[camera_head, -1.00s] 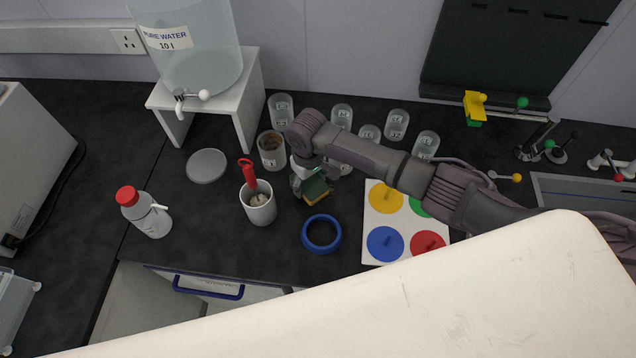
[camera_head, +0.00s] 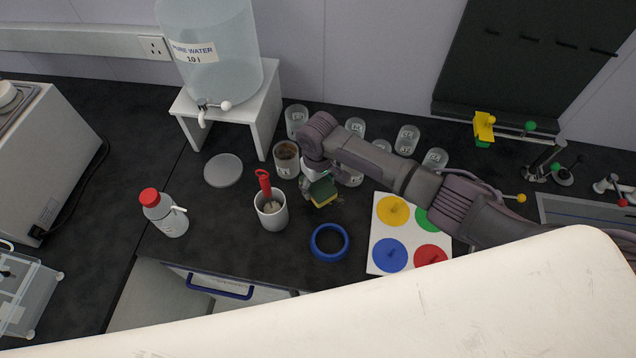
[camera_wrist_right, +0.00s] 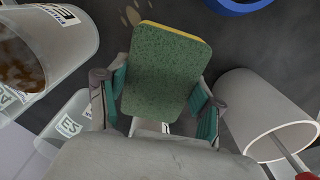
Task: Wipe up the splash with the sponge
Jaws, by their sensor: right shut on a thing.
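The sponge (camera_head: 323,190), with a green face and a yellow layer, is held in my right gripper (camera_wrist_right: 160,100). In the right wrist view the sponge (camera_wrist_right: 161,72) shows its green face, with the fingers closed on its two sides. The splash (camera_wrist_right: 131,15) shows as small beige spots on the dark top, just past the sponge's far edge in the right wrist view. My left gripper is not in view.
A white cup (camera_head: 272,218) with a red-handled tool stands left of the sponge. A jar with brown contents (camera_head: 286,160) and several labelled glasses stand behind. The blue ring (camera_head: 329,257) and a board with coloured discs (camera_head: 380,232) lie in front and right.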

